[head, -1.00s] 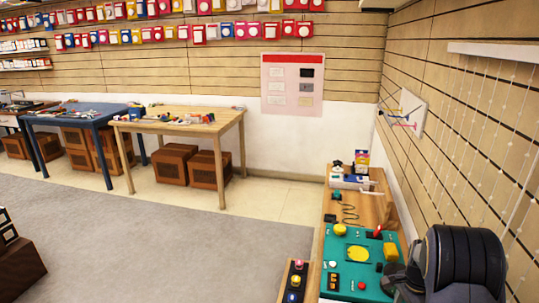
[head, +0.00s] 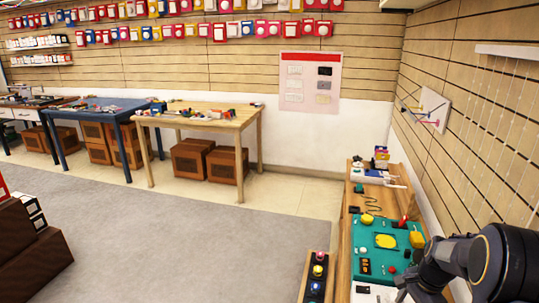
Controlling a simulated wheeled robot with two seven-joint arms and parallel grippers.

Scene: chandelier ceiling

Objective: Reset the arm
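One of my arms (head: 470,262) comes in from the right edge in the head view. It is black and grey and reaches over the near right end of the wooden workbench (head: 346,240). Its gripper fingers are not visible; the lower part of the arm runs out of the bottom of the picture. My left arm and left gripper do not show. No object is seen held.
A teal panel (head: 369,252) with buttons and a yellow disc lies on the workbench. A narrow box with coloured buttons (head: 317,270) stands to its left. A wooden table (head: 205,121) and a blue table (head: 92,114) stand farther back. Grey carpet (head: 190,235) is open floor.

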